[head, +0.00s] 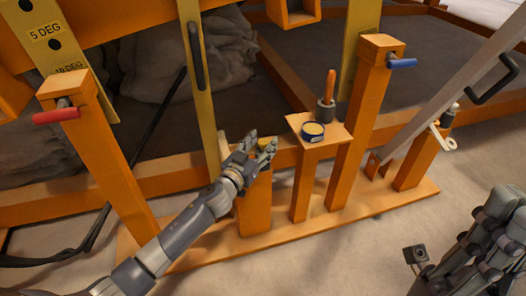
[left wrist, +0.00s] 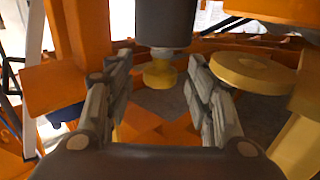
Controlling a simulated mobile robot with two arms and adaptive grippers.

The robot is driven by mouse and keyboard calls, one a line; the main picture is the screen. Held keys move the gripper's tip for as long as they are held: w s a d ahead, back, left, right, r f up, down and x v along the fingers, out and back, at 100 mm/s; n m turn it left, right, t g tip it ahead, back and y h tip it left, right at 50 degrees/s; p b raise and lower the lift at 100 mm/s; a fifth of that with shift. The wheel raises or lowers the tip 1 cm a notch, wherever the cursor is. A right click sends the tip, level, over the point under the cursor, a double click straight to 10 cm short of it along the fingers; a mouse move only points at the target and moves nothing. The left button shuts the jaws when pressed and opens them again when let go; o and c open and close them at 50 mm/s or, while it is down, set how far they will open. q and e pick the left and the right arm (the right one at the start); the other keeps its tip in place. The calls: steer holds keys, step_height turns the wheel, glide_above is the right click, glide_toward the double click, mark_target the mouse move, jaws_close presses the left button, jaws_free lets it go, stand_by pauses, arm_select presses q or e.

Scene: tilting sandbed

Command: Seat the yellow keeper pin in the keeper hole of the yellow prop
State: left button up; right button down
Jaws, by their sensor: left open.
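The yellow prop (head: 203,95) is a long bar with a dark handle, leaning down to the left of my left gripper (head: 262,150). That gripper is open above a short orange post (head: 254,205). A small yellow piece, likely the keeper pin (head: 264,143), shows at its fingers. In the left wrist view a yellow knob (left wrist: 160,74) under a dark cylinder (left wrist: 164,25) shows between the spread fingers (left wrist: 160,85). I cannot tell if they touch it. The keeper hole is not clearly visible. My right gripper (head: 488,235) is at the lower right; its jaws are unclear.
A small orange stand (head: 322,150) holds a round tin (head: 313,131) and an orange-handled tool (head: 329,85) in a dark cup. Orange posts with a red handle (head: 56,116) and a blue handle (head: 402,63) flank it. A yellow disc (left wrist: 253,72) sits right of the fingers.

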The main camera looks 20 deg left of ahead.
arm_select(q)
steer(key=shift+w+d, duration=0.1)
steer(key=shift+w, duration=0.5)
steer(key=shift+c, duration=0.6)
steer(key=c, duration=1.1)
steer(key=shift+o, duration=0.2)
jaws_close()
